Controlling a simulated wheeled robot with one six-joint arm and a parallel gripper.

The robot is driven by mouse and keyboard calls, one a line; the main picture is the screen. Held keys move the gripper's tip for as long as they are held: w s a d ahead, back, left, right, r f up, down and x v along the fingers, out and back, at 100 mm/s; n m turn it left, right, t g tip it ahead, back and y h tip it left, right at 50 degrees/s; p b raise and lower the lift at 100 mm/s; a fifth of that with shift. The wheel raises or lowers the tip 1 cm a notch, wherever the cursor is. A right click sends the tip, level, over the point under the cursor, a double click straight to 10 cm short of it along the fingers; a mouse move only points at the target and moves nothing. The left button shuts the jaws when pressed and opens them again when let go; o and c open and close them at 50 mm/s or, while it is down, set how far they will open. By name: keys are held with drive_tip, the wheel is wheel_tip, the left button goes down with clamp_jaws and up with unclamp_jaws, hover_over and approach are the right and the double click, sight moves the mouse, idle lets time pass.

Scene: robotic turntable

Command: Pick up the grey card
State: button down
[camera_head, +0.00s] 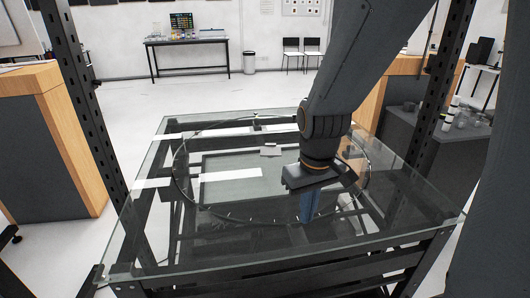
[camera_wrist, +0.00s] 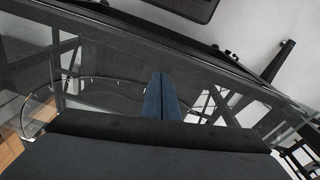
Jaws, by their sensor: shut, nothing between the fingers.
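A small light grey flat piece, seemingly the grey card (camera_head: 270,151), lies on the glass turntable (camera_head: 182,190) towards its far side. My gripper (camera_head: 307,216) is to the right of the card and nearer the camera, pointing down over the glass. Its two blue fingers are together with nothing between them, as the wrist view also shows (camera_wrist: 161,80). I cannot make out the card in the wrist view. The exact gap between the fingertips and the glass is hard to tell.
Dark metal posts (camera_head: 92,120) rise beside the glass table (camera_head: 150,266). Wooden-sided cabinets (camera_head: 70,135) stand at left and right. Bright strips on the glass look like reflections. The glass around the card looks clear.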

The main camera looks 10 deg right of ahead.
drive_tip(key=w+a+n+b, duration=0.1)
drive_tip(key=w+n+b, duration=0.2)
drive_tip(key=w+n, duration=1.25)
drive_tip(key=n+t+h+b, duration=0.1)
drive_tip(key=n+h+b, duration=0.15)
drive_tip(key=n, duration=0.65)
approach(273, 158)
drive_tip(key=s+a+r, duration=0.3)
drive_tip(key=r, duration=0.1)
drive_tip(key=shift+y, duration=0.25)
drive_tip(key=x, duration=0.3)
drive_tip(key=p+x, duration=0.1)
drive_tip(key=x, duration=0.6)
drive_tip(key=shift+s+d+f+p, duration=0.1)
drive_tip(key=shift+s+p, duration=0.15)
drive_tip(key=shift+p, duration=0.05)
drive_tip(key=shift+w+d+p, duration=0.35)
drive_tip(key=shift+w+d, duration=0.55)
drive_tip(key=shift+w, duration=0.05)
drive_tip(key=shift+w+d, duration=0.45)
drive_tip(key=shift+w, duration=0.05)
